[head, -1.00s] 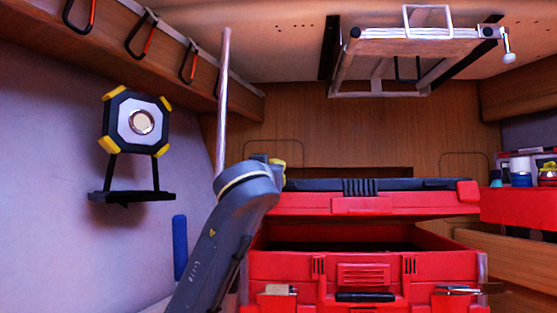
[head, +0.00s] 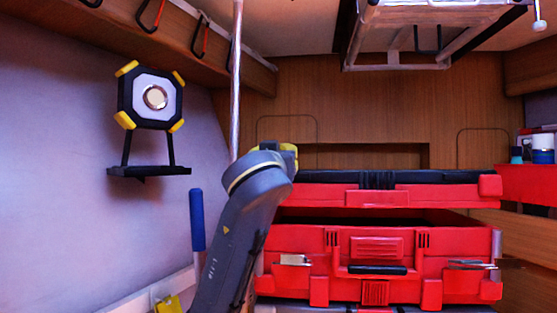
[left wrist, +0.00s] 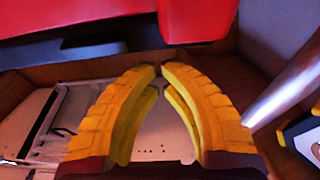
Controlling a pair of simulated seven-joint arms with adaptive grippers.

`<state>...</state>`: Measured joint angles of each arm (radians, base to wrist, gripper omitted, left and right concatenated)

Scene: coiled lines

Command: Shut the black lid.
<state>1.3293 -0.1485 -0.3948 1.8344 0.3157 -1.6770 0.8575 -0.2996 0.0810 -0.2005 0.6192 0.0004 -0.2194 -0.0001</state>
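The black lid (head: 420,177), with a red front edge and corners, is above the red toolbox (head: 370,247). A narrow dark gap shows between lid and box, so it is partly open. My left gripper (head: 290,152) is at the lid's left end, mostly hidden behind my arm link. In the left wrist view its yellow fingers (left wrist: 160,70) have tips nearly together, with nothing seen between them. A red corner of the lid (left wrist: 195,18) is just past the tips; I cannot tell whether they touch. My right gripper is not in view.
A work lamp (head: 153,97) hangs on the left wall. A metal pole (head: 236,80) stands beside my left arm. A blue handle (head: 197,220) is left of the arm. A folding ladder-like frame (head: 420,35) hangs above. Bottles (head: 541,150) stand at the right.

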